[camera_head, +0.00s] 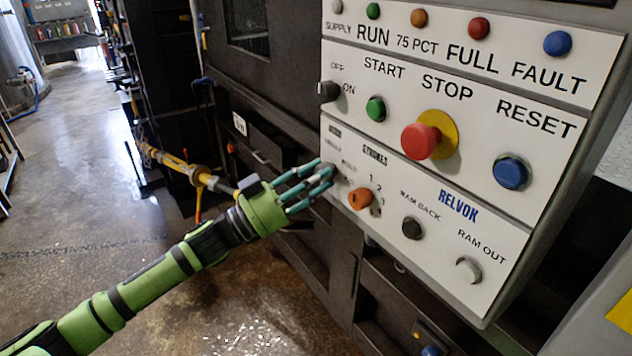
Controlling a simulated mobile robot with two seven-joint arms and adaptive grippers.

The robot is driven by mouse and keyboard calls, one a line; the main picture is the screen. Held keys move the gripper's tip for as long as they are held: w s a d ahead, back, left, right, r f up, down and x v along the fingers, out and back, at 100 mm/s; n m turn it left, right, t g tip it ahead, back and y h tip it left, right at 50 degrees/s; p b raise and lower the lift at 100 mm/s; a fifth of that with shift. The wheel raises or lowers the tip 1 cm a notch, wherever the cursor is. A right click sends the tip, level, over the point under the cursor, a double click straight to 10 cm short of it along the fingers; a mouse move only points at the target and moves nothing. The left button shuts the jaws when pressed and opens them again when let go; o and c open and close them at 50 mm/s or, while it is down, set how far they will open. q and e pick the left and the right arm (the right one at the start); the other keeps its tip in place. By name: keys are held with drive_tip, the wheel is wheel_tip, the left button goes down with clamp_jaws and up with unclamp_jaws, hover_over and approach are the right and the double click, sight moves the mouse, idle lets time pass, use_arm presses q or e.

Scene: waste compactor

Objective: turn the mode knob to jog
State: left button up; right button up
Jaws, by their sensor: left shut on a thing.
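My left gripper (322,174) reaches in from the left to the lower left edge of the white control panel (440,185). Its fingers are shut on the mode knob, which they hide almost wholly, so its pointer direction cannot be told. Small lettering surrounds the fingertips on the panel, too small to read surely. My right gripper is not in view.
Close right of the fingers is an orange selector (361,198) marked with numbers. The panel also bears a black knob (328,91), a green start button (376,108), a red stop button (421,140) and a blue reset button (511,172). Open floor (90,230) lies left.

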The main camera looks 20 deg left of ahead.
use_arm(q)
drive_tip(key=m+g, duration=0.1)
drive_tip(key=m, duration=0.1)
drive_tip(key=r+m+h, duration=0.1)
drive_tip(key=m, duration=0.1)
drive_tip(key=shift+w+a+g, duration=0.1)
drive_tip(key=shift+a+g, duration=0.1)
drive_tip(key=shift+g, duration=0.2)
drive_tip(key=m+g, duration=0.1)
drive_tip(key=m, duration=0.2)
drive_tip(key=shift+r+m+g+p, duration=0.1)
drive_tip(key=shift+m+g+p, duration=0.2)
drive_tip(key=m, duration=0.2)
drive_tip(key=m+g+p, duration=0.1)
drive_tip(key=m, duration=0.1)
drive_tip(key=shift+w+r+m+g, duration=0.1)
drive_tip(key=shift+m+g, duration=0.2)
drive_tip(key=shift+m, duration=0.1)
drive_tip(key=shift+m+g+y+p, duration=0.35)
drive_tip(key=shift+m+p, duration=0.25)
drive_tip(key=shift+m, duration=0.6)
drive_tip(key=o, duration=1.1)
drive_tip(key=shift+s+d, duration=0.15)
drive_tip(key=shift+s, duration=0.05)
drive_tip(key=shift+f, duration=0.25)
